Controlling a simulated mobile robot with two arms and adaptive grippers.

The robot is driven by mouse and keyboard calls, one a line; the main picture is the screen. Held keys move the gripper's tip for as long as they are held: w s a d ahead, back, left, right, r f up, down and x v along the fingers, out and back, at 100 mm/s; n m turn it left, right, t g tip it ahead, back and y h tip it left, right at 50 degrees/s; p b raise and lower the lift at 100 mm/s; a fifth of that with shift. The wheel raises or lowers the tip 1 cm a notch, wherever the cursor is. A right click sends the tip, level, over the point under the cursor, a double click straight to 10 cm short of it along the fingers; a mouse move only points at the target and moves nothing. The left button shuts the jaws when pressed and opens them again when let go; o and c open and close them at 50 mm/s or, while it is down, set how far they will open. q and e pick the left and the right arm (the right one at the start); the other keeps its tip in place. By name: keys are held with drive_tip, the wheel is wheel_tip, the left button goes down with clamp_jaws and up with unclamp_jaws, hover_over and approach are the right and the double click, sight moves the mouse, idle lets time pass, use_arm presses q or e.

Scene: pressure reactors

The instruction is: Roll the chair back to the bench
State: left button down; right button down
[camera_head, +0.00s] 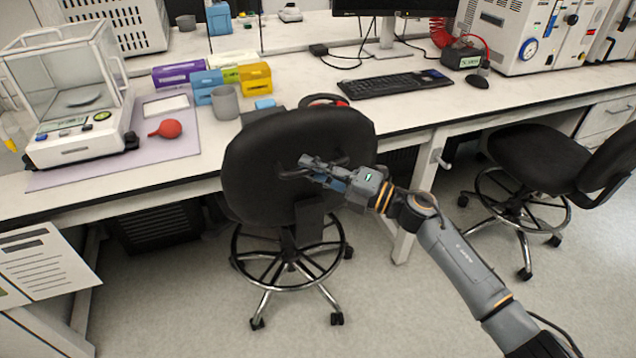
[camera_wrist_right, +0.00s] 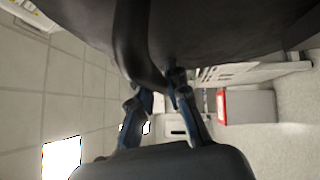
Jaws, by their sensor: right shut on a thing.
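A black lab chair (camera_head: 262,180) stands upright at the front edge of the white bench (camera_head: 200,170), its backrest towards me and its wheeled base on the floor. My right gripper (camera_head: 318,168) is at the rear of the backrest and shut on the black handle there. In the right wrist view the fingers (camera_wrist_right: 158,95) close around the curved black handle (camera_wrist_right: 138,50), with the dark backrest (camera_wrist_right: 230,25) above. The chair's seat is mostly hidden behind the backrest. My left gripper is in neither view.
A second black chair (camera_head: 545,155) stands at the right. The bench holds a balance (camera_head: 75,100), a red bulb (camera_head: 168,129), a grey cup (camera_head: 225,103), coloured boxes and a keyboard (camera_head: 390,85). A white bench leg (camera_head: 415,195) is right of the chair. The floor in front is clear.

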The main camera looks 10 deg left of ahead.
drive_tip(key=shift+w+a, duration=0.2)
drive_tip(key=shift+w, duration=0.1)
drive_tip(key=c, duration=1.3)
unclamp_jaws()
drive_tip(key=v, duration=1.2)
